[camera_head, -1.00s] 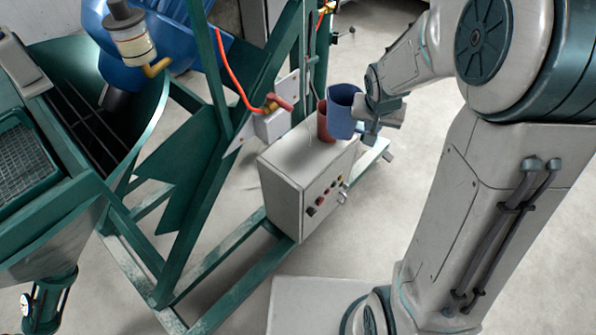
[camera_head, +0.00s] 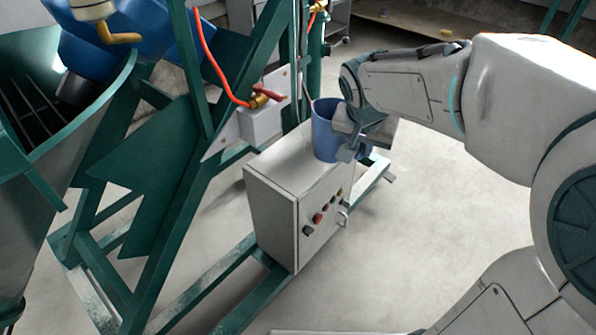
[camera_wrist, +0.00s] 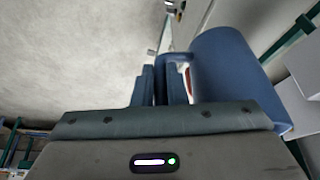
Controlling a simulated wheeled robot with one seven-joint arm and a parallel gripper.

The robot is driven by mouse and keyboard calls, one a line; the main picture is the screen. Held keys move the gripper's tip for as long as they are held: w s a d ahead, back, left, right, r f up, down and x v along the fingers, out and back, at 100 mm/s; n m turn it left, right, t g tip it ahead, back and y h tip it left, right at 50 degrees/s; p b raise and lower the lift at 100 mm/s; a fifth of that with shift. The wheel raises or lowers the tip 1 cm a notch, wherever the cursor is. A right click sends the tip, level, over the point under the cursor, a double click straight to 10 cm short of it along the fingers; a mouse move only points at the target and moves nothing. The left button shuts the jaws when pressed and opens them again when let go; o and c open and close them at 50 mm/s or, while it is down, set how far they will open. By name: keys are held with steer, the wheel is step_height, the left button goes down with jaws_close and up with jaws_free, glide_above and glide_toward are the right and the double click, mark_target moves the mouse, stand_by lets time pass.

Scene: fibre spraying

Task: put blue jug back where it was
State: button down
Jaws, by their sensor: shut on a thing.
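The blue jug (camera_head: 325,132) is upright over the back right part of the grey control box's top (camera_head: 282,172). I cannot tell whether its base touches the box. My gripper (camera_head: 348,146) is at the jug's right side and is shut on it, seemingly by the handle. In the wrist view the jug (camera_wrist: 228,72) fills the right side, with its handle at the fingers (camera_wrist: 165,88). The fingertips are partly hidden by the gripper's own body there.
The grey control box (camera_head: 272,218) has knobs on its front and stands on a green frame (camera_head: 192,295). A red-handled valve with an orange hose (camera_head: 262,98) is left of the jug. A red thing (camera_wrist: 187,80) shows behind the handle. The floor at right is clear.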

mark_target(315, 148)
steer(key=w+a+f+b, duration=0.1)
steer(key=w+a+f, duration=0.1)
steer(key=a, duration=0.1)
steer(key=w+a+f, duration=0.1)
steer(key=a+f, duration=0.1)
steer(key=a, duration=0.1)
steer(key=w+a+f+b, duration=0.1)
steer(key=w+a+f, duration=0.1)
steer(key=a, duration=0.1)
steer(key=shift+w+a+f+b, duration=0.2)
steer(key=shift+w+f+b, duration=0.1)
steer(key=shift+b, duration=0.05)
steer(key=shift+a+f, duration=0.1)
steer(key=shift+f+b, duration=0.85)
steer(key=shift+f, duration=1.05)
steer(key=shift+f, duration=0.2)
steer(key=c, duration=1.5)
jaws_free()
steer(key=shift+o, duration=0.2)
steer(key=shift+r, duration=0.15)
